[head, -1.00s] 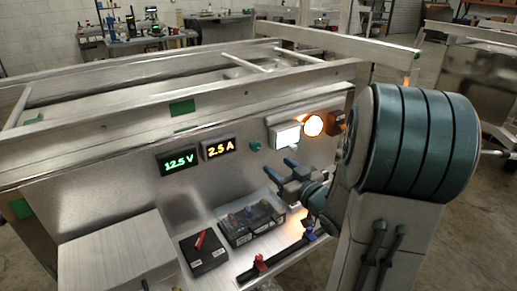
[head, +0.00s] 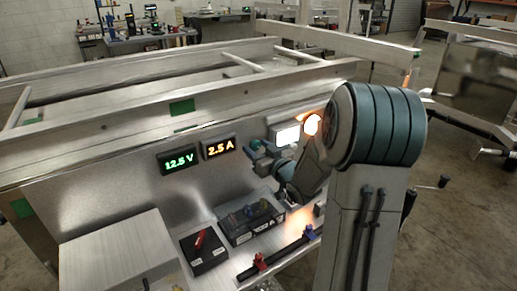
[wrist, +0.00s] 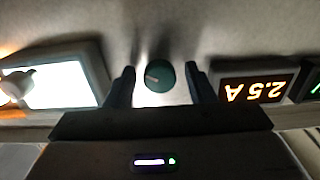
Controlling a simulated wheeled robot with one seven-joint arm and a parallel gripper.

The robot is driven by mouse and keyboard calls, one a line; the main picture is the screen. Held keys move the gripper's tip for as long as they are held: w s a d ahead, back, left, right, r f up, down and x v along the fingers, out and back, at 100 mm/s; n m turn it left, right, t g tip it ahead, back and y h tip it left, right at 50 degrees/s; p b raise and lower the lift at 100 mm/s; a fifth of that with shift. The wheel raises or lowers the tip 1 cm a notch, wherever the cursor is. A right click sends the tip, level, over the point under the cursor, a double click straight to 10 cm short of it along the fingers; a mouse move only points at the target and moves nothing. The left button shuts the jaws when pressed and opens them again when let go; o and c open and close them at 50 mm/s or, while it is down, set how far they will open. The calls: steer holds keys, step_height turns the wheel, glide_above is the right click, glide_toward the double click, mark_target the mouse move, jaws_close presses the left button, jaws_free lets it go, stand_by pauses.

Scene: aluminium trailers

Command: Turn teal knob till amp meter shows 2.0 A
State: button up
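The teal knob (wrist: 160,76) is on the metal panel between my two fingers in the wrist view, with a pale pointer mark towards the left side. A gap shows on each side of it. My gripper (wrist: 160,86) is open around the knob, apart from it in this view. In the head view my gripper (head: 264,152) is at the panel, and the teal knob (head: 254,144) is partly covered by it. The amp meter (head: 218,149) reads 2.5 A in orange; it also shows upside down in the wrist view (wrist: 255,90).
A green volt meter (head: 178,160) reads 12.5 V left of the amp meter. A lit white screen (head: 287,136) and an orange lamp (head: 312,125) are right of the knob.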

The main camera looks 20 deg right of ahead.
steer(key=c, duration=0.8)
steer(key=shift+o, duration=0.2)
steer(key=shift+f+b, duration=0.1)
steer(key=shift+b, duration=0.4)
steer(key=shift+f+n+b, duration=0.15)
steer(key=shift+n+b, duration=0.55)
steer(key=shift+b, duration=0.2)
steer(key=n+b, duration=0.2)
steer(key=b, duration=0.1)
steer(key=shift+b, duration=0.3)
steer(key=n+b, duration=0.4)
steer(key=shift+r+n+b, duration=0.2)
steer(key=shift+n+b, duration=0.5)
steer(key=shift+b, duration=0.25)
